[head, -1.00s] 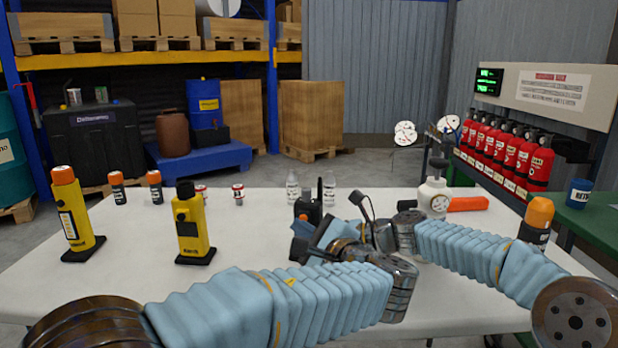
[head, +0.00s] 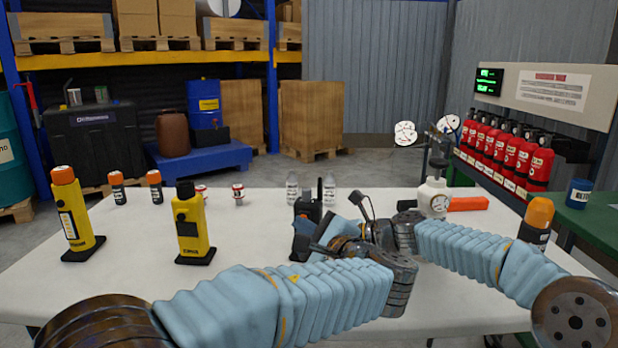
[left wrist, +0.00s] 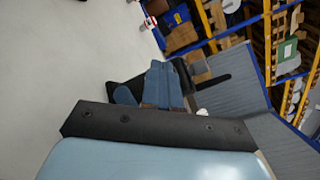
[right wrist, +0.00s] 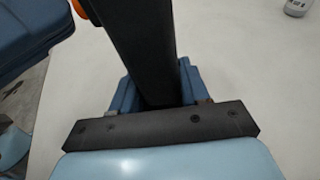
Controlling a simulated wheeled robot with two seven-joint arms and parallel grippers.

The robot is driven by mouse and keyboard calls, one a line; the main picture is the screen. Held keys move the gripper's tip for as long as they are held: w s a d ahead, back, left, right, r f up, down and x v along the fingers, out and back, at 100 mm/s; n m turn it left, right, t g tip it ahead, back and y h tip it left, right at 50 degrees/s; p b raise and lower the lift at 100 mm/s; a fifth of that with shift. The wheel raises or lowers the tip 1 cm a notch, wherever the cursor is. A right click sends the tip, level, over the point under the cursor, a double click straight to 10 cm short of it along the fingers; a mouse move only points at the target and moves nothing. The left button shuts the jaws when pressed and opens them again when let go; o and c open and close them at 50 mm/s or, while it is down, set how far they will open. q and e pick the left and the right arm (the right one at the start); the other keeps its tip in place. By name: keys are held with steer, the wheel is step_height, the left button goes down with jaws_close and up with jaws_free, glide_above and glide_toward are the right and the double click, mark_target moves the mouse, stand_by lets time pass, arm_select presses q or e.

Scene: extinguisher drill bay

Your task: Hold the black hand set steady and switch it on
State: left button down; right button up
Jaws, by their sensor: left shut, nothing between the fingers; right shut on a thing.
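The black hand set (head: 309,208) stands upright near the middle of the table, its thin antenna pointing up. In the right wrist view the hand set (right wrist: 142,45) is a dark bar between the blue fingers of my right gripper (right wrist: 155,85), which is shut on it. An orange piece (right wrist: 80,8) shows beside its upper part. My left gripper (head: 303,236) is shut and empty, close in front of the hand set. In the left wrist view its blue fingers (left wrist: 163,84) overlap the hand set; I cannot tell whether they touch.
Two yellow hand sets (head: 190,228) (head: 72,215) stand on the left of the white table (head: 130,275). Clear bottles (head: 292,187) stand behind the black one. A white canister (head: 434,196) and an orange-topped item (head: 537,222) are on the right.

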arm_select(q)
steer(key=shift+w, duration=0.1)
stand_by(0.3)
steer(key=shift+s+a, duration=0.15)
steer(key=shift+s, duration=0.4)
steer(key=s, duration=0.3)
steer(key=s+a, duration=0.1)
steer(key=s, duration=0.1)
steer(key=shift+s+a, duration=0.15)
steer(key=shift+s, duration=0.25)
arm_select(e)
steer(key=o, duration=1.1)
steer(key=shift+c, duration=0.2)
